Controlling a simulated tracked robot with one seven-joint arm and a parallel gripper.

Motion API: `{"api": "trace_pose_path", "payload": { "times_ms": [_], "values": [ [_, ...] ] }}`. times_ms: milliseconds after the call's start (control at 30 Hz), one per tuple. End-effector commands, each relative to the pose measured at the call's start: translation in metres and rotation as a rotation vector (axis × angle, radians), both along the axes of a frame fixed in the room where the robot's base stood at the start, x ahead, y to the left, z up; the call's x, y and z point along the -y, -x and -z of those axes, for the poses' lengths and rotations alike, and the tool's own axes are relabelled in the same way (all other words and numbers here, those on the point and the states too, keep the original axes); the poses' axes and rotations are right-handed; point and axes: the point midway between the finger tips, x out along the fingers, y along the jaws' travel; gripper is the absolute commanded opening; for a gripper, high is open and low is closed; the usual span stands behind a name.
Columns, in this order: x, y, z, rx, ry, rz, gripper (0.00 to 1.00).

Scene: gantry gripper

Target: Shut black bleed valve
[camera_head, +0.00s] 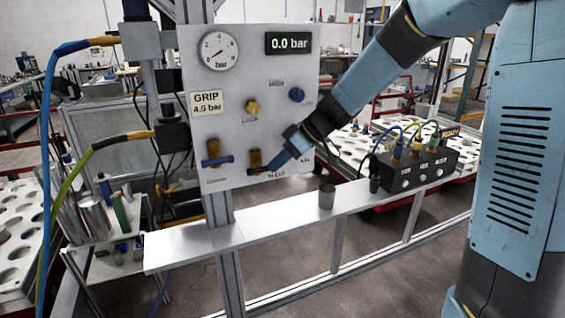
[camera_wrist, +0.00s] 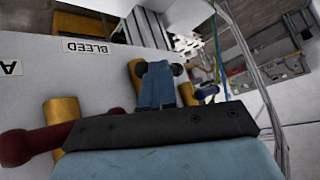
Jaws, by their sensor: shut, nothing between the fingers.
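My gripper (camera_head: 272,172) is at the lower part of the grey upright panel (camera_head: 228,120). Its blue fingers (camera_wrist: 157,85) are shut and empty, pointing at the panel. Dark rounded ends (camera_wrist: 178,70) show on both sides of the fingertips, beside brass fittings (camera_wrist: 135,76); they look like a black handle mostly hidden behind the fingers. Whether the fingers touch it I cannot tell. The upside-down BLEED label (camera_wrist: 88,48) is left of the fingertips in the wrist view. In the head view, a brass valve body (camera_head: 255,158) stands at the fingertips; its lever is largely covered.
A blue-levered valve (camera_head: 217,160) is left of my gripper. A dark red lever (camera_wrist: 32,144) lies close to my gripper in the wrist view. The panel has a gauge (camera_head: 219,51) and a 0.0 bar display (camera_head: 288,43). A grey cup (camera_head: 327,196) and black connector box (camera_head: 420,168) stand on the shelf.

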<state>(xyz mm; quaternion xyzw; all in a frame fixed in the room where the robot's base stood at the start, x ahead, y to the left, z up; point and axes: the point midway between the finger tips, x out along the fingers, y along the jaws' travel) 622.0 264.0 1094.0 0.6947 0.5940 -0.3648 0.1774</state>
Motion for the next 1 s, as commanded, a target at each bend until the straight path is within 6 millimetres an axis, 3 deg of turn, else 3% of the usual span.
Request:
{"api": "trace_pose_path", "payload": {
  "times_ms": [333, 700, 1000],
  "values": [
    [0.011, 0.025, -0.025, 0.005, -0.001, -0.013, 0.0],
    [0.084, 0.014, -0.038, 0.002, -0.001, -0.009, 0.0],
    [0.11, 0.012, -0.043, -0.002, 0.004, -0.006, 0.0]
  ]
}}
